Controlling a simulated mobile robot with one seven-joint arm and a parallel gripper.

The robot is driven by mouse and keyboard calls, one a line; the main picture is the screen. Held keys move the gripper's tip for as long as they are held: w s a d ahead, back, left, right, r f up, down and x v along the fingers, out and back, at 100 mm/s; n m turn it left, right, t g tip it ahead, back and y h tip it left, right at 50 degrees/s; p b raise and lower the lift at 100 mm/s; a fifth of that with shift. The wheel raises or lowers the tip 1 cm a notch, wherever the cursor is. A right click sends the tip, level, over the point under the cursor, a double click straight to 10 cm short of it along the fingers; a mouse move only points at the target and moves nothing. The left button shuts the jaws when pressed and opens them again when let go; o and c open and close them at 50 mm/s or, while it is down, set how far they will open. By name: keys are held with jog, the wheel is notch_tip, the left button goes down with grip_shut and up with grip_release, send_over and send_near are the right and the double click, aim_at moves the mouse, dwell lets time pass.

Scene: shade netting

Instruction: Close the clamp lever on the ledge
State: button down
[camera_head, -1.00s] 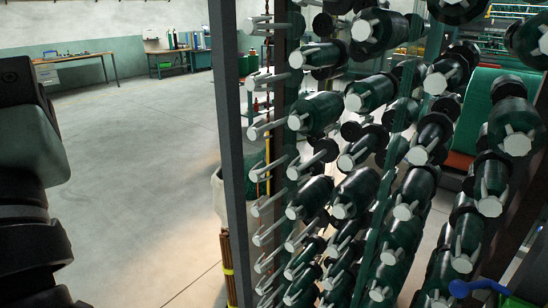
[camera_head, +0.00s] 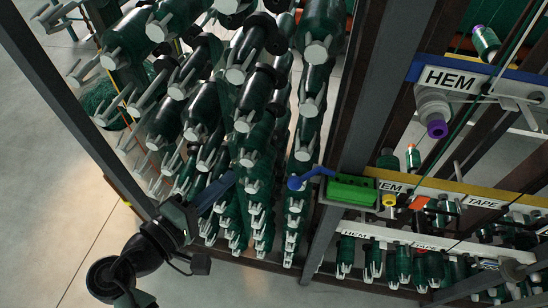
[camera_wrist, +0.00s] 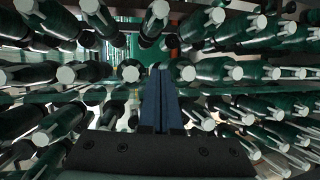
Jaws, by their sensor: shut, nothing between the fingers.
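The clamp lever (camera_head: 312,177) is blue with a round knob at its left end. It sticks out to the left from a green clamp body (camera_head: 352,190), low beside the dark rack post. The ledge under it is largely hidden by the green body. My gripper (camera_head: 228,180) is to the left of the lever, in front of the spool rows, with a clear gap to the knob in the picture. In the wrist view, its two blue fingers (camera_wrist: 161,75) lie side by side, shut and empty. The lever is not visible in the wrist view.
Rows of dark green spools with pale ends (camera_head: 250,125) fill the rack behind my gripper. A dark frame post (camera_head: 75,110) stands on the left. On the right are shelves labelled HEM (camera_head: 450,80) and TAPE. Open floor (camera_head: 50,200) lies at the left.

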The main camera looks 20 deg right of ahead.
jog(key=s+d+n+h+p, duration=0.1)
jog(key=s+d+h+p, duration=0.1)
jog(key=d+p, duration=0.3)
jog(key=shift+s+d+f+g, duration=0.25)
jog(key=shift+s+d+g, duration=0.15)
jog(key=shift+d, duration=1.9)
jog(key=shift+s, duration=0.1)
jog(key=shift+s+d, duration=0.1)
jog(key=shift+s, duration=0.95)
